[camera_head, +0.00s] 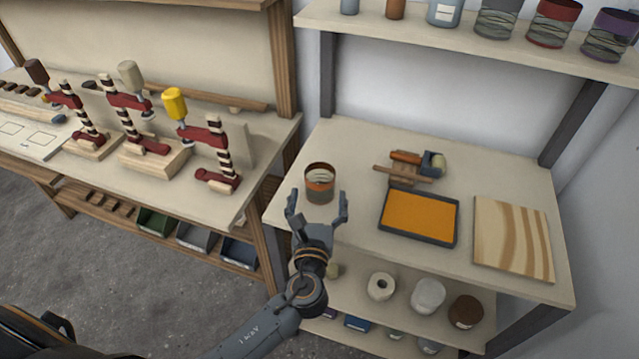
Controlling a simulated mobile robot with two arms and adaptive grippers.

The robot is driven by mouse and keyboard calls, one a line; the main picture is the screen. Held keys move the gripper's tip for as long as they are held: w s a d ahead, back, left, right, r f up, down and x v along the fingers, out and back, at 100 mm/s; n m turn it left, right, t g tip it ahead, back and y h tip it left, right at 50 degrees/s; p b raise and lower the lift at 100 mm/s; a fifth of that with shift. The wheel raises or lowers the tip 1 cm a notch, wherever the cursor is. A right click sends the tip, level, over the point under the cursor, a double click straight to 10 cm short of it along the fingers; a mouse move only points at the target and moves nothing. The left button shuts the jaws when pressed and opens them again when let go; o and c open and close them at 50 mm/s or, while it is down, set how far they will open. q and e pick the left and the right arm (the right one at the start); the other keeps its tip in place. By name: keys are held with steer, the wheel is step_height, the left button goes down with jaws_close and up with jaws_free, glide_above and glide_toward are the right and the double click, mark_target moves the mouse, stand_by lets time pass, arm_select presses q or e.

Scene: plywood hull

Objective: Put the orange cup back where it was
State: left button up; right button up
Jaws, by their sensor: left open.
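The orange cup (320,184) stands upright on the light shelf top (380,255), near its left front part. It has a dark rim and an orange lower band. My left gripper (317,207) is open, its two fingers spread on either side at the cup's near side. I cannot tell whether the fingers touch the cup. My right gripper is not in view.
A dark tray with an orange surface (419,216), a roller (410,165) and a wood-grained board (513,239) lie to the right. Cans (497,18) line the upper shelf. Red clamps (205,135) stand on the workbench at left. Clear surface lies behind the cup.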

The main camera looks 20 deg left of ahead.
arm_select(q)
steer(key=v, duration=0.6)
steer(key=shift+s+b, duration=0.2)
steer(key=shift+b, duration=0.2)
